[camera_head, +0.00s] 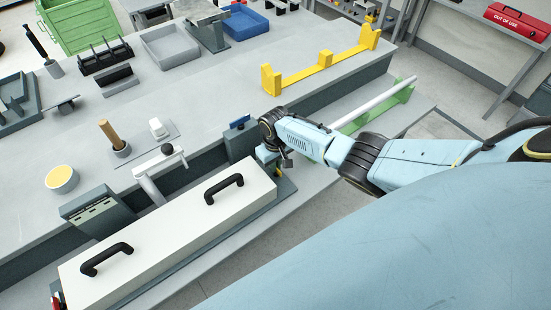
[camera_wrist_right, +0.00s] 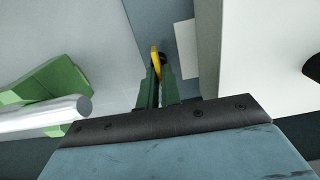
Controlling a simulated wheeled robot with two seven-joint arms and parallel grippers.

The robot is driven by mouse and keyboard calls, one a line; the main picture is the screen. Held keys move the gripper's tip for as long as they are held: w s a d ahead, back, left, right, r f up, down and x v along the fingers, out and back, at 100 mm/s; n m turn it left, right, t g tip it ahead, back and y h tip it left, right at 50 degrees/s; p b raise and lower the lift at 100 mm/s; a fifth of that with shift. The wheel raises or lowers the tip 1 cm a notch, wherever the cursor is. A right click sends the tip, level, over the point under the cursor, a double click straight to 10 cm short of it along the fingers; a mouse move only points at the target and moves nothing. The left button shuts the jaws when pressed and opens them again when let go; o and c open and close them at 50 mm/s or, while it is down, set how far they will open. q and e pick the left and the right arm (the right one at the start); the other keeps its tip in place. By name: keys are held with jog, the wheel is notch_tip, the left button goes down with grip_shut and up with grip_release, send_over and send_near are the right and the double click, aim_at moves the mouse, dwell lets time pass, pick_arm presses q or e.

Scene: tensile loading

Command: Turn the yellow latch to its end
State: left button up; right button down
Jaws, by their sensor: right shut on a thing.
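The yellow latch (camera_wrist_right: 154,58) shows in the right wrist view as a narrow upright strip with a dark round piece beside it. The green fingers of my right gripper (camera_wrist_right: 156,74) are shut on it. In the head view my right gripper (camera_head: 271,160) reaches down at the right end of a long white cover (camera_head: 170,245) with two black handles. The gripper and wrist hide most of the latch there, so its turn angle cannot be read. My left gripper is not in view.
A grey rod (camera_head: 372,104) lies on green supports (camera_head: 403,95) right of my wrist. A yellow two-post stand (camera_head: 322,68) is on the bench behind. A small blue-topped block (camera_head: 240,123) is close to my wrist. A grey post (camera_head: 151,186) stands behind the cover.

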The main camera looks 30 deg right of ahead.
jog(key=shift+w, duration=0.1)
jog(key=c, duration=1.6)
grip_release()
jog(key=shift+r, duration=0.1)
notch_tip(320, 180, up, 13)
jog(key=p, duration=0.2)
jog(key=shift+r+p, duration=0.15)
jog(key=shift+p, duration=0.2)
